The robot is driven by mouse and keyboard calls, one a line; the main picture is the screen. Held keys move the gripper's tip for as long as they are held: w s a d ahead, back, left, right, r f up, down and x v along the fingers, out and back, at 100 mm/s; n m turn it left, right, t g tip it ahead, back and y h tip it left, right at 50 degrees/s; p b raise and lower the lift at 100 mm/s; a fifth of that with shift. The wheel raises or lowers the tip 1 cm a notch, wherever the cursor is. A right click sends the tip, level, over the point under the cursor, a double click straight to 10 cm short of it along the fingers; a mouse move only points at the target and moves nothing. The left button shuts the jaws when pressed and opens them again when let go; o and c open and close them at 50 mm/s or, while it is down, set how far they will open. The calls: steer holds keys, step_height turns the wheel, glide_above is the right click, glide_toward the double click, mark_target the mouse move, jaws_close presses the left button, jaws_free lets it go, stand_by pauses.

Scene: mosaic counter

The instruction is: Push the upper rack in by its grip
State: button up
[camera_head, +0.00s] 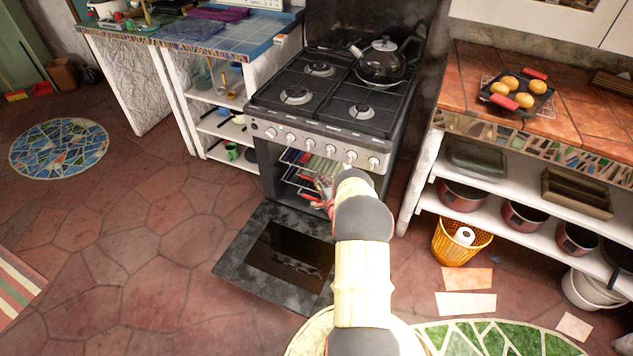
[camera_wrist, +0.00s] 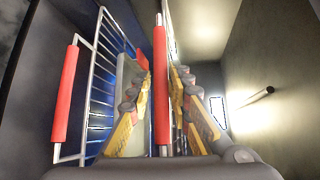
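In the wrist view, a red grip (camera_wrist: 161,85) on a thin metal bar stands between the two fingers of my gripper (camera_wrist: 160,90). It appears to be the upper rack's grip, with that rack seen nearly edge-on. The fingers are apart on either side of the grip, with narrow gaps showing; contact is unclear. A second red grip (camera_wrist: 65,95) lies to the left on a wire rack (camera_wrist: 100,75), apparently the lower one. In the head view, my gripper (camera_head: 325,188) is at the open oven front, partly hidden by my arm. The upper rack (camera_head: 297,158) shows inside the oven.
The oven door (camera_head: 235,262) is folded down towards the floor. A kettle (camera_head: 384,62) stands on the stove (camera_head: 330,95). At right, a shelf counter (camera_head: 580,85) holds pans, with a yellow basket (camera_head: 462,250) beneath. The floor at left is mostly free.

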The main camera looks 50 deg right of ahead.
steer(key=shift+o, duration=0.8)
steer(key=shift+d+r, duration=0.1)
steer(key=shift+d, duration=0.05)
steer(key=shift+s+a, duration=0.3)
steer(key=shift+s, duration=0.15)
steer(key=v, duration=1.1)
